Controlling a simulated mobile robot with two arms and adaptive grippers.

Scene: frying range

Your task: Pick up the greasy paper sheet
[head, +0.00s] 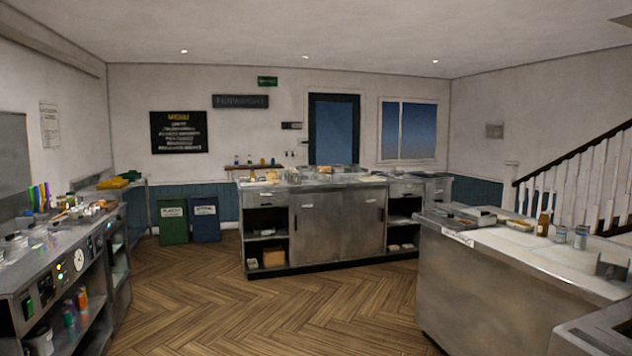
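I cannot make out a greasy paper sheet for certain. A pale, flat patch (518,225) lies on the right steel counter (440,285), too small to identify. Small, light-coloured items lie on the middle steel counter (335,226), also too small to tell apart. A printed sheet (49,125) hangs on the left wall. Neither of my grippers is in view.
A left counter (75,280) holds jars, utensils and shelves of bottles. A green bin (173,222) and a blue bin (206,219) stand by the back wall. Bottles and cans stand on the right counter. The wooden floor (230,300) between the counters is clear.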

